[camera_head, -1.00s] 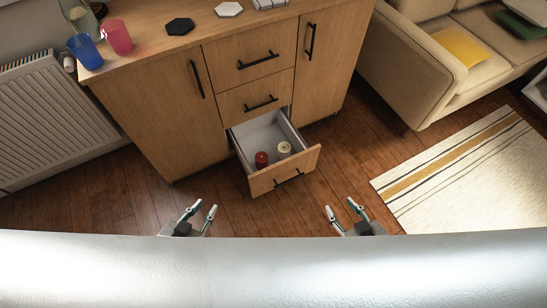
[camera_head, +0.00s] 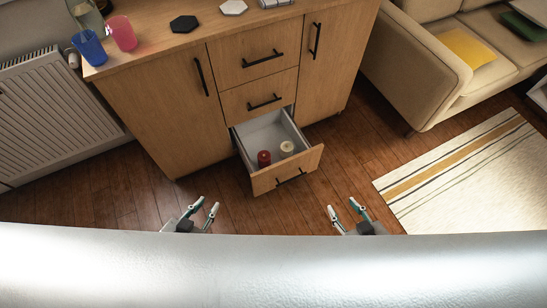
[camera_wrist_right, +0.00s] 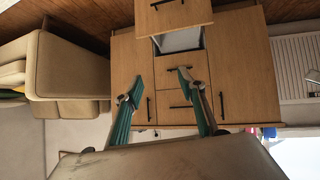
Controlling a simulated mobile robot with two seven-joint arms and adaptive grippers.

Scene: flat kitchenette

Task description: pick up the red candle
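The red candle (camera_head: 264,158) stands in the open bottom drawer (camera_head: 262,182) of the wooden cabinet, near the drawer's front left. A cream candle (camera_head: 287,149) stands to its right. My left gripper (camera_head: 205,207) is open and empty, in front of the drawer and to its left. My right gripper (camera_head: 345,208) is open and empty, in front of the drawer and to its right. In the right wrist view the right gripper's fingers (camera_wrist_right: 154,86) are spread apart with nothing between them. The red candle does not show in that view.
The cabinet top (camera_head: 155,48) holds a blue cup (camera_head: 89,48), a pink cup (camera_head: 122,33) and hexagonal tiles. A radiator (camera_head: 55,120) stands left, a beige sofa (camera_head: 425,75) right. A striped rug (camera_head: 460,175) lies at right. Wooden floor in front of the drawer is clear.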

